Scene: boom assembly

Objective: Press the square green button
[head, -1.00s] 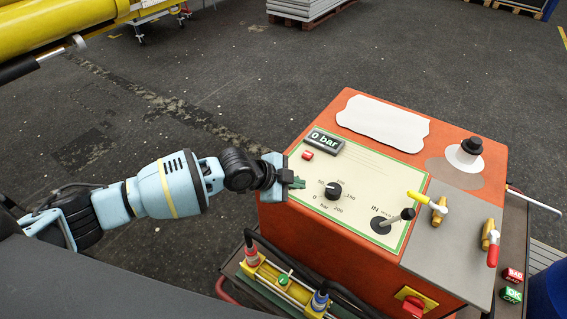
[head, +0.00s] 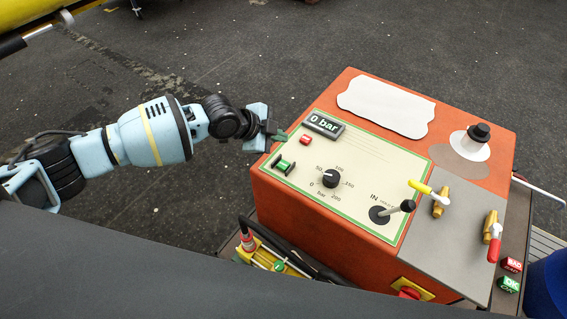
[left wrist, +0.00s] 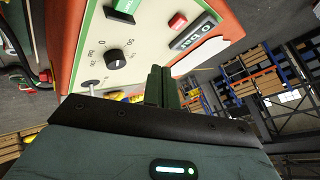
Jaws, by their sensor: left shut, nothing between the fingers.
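A green block-shaped button (head: 283,164) sits on the cream panel (head: 345,215) of the orange machine, below a small red button (head: 306,140). It also shows at the top of the left wrist view (left wrist: 122,10), partly cut off. My left gripper (head: 281,136) is shut and empty. Its fingertips are above and slightly left of the green button in the head view, near the panel's upper left edge and apart from the button. The shut fingers also show in the left wrist view (left wrist: 160,86). My right gripper is not in view.
The panel carries a "0 bar" display (head: 324,124), a black dial (head: 330,178) and a lever (head: 400,208). Yellow (head: 424,188) and red (head: 494,240) valve handles stand to the right. Red BAD (head: 512,265) and green OK (head: 508,285) blocks sit at far right.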

